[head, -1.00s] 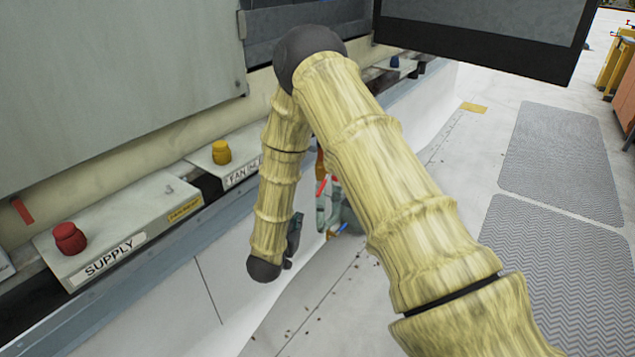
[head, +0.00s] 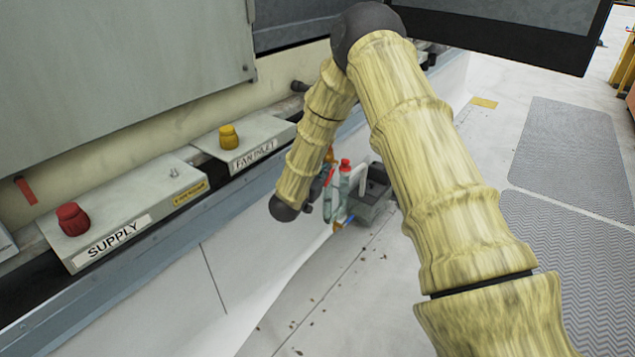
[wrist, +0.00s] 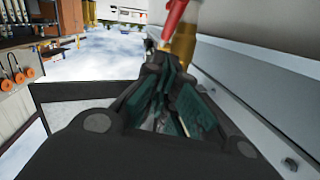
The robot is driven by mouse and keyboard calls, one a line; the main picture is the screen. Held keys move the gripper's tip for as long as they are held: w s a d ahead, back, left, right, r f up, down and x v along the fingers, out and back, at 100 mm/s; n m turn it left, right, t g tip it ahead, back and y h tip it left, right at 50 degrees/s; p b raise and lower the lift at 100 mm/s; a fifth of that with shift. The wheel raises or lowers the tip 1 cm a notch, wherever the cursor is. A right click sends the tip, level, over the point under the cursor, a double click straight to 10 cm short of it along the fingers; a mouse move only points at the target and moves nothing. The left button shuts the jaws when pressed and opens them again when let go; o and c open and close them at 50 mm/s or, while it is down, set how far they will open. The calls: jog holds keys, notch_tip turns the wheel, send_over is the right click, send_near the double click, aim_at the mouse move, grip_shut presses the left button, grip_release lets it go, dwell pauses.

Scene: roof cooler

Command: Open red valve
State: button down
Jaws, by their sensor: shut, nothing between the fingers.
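The red valve's lever (wrist: 175,18) shows at the top of the wrist view, beside a brass fitting (wrist: 184,42). It sits just beyond the fingertips of my gripper (wrist: 170,75); I cannot tell whether they touch. My gripper is shut with nothing in it. In the head view, a small red handle (head: 329,177), which looks like this lever, shows below a brass piece (head: 329,155), just right of my arm's end. My gripper (head: 310,207) is small, dark and partly hidden there.
A SUPPLY box (head: 128,218) with a red knob (head: 72,219) and a FAN INLET box (head: 243,143) with a yellow knob (head: 229,136) line the ledge at left. A grey boxy device (head: 372,196) stands past the valve. Mats (head: 570,160) lie on open floor at right.

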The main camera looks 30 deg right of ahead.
aim_at(332, 170)
jog(key=shift+w+d+f+b, duration=0.2)
jog(key=shift+w+d+f, duration=0.05)
jog(key=shift+f, duration=0.25)
jog(key=shift+w+d+f+b, duration=0.15)
jog(key=shift+w+d+f, duration=0.1)
jog(key=shift+f, duration=0.2)
jog(key=shift+w+d+f+b, duration=0.2)
jog(key=shift+d+f, duration=0.05)
jog(key=shift+f, duration=0.25)
